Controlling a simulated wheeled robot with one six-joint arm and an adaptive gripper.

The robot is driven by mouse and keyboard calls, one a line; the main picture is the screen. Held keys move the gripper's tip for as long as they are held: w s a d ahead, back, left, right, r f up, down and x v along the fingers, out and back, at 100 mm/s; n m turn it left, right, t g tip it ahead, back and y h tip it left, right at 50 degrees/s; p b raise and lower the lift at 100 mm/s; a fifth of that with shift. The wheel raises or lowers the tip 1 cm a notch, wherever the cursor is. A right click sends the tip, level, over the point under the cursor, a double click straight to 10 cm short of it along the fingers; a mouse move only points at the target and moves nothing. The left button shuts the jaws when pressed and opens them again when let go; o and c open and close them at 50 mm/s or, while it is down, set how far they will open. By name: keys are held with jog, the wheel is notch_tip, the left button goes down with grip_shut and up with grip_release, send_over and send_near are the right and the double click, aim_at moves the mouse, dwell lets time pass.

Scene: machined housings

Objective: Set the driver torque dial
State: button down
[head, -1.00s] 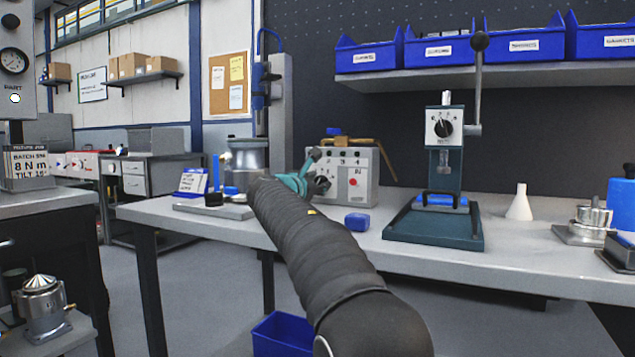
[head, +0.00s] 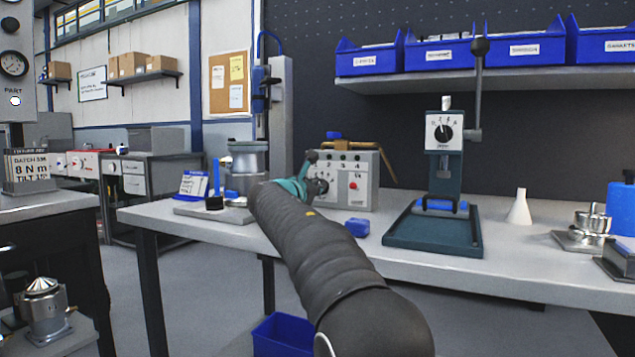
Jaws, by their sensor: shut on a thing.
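A grey control box (head: 362,198) stands on the long bench, with numbers along its upper front, a red button and a dark round dial (head: 321,187) at its lower left. My gripper (head: 314,180), with teal parts, is at the left of the box front. Its jaws are shut on the dial, though my arm and wrist hide part of the grip. The dial's pointer and exact setting are too small to read. A card (head: 29,170) on the left bench reads 8 N m.
A blue block (head: 357,227) lies in front of the box. A teal lever press (head: 436,229) stands to the right, with a white funnel (head: 519,208) beyond it. A metal housing (head: 246,160) stands behind my wrist. Blue bins (head: 368,59) line the shelf above.

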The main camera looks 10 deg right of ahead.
jog(key=n+p, duration=0.1)
jog(key=p, duration=0.1)
jog(key=n+p, duration=0.2)
jog(key=shift+a+r, duration=0.15)
jog(key=shift+r, duration=0.15)
jog(key=shift+w+f+n+p, duration=0.1)
jog(key=shift+n+p, duration=0.6)
jog(key=shift+p, duration=0.2)
jog(key=c, duration=1.2)
grip_release()
jog(key=shift+f, duration=0.1)
jog(key=shift+a, duration=0.1)
jog(key=v, duration=1.2)
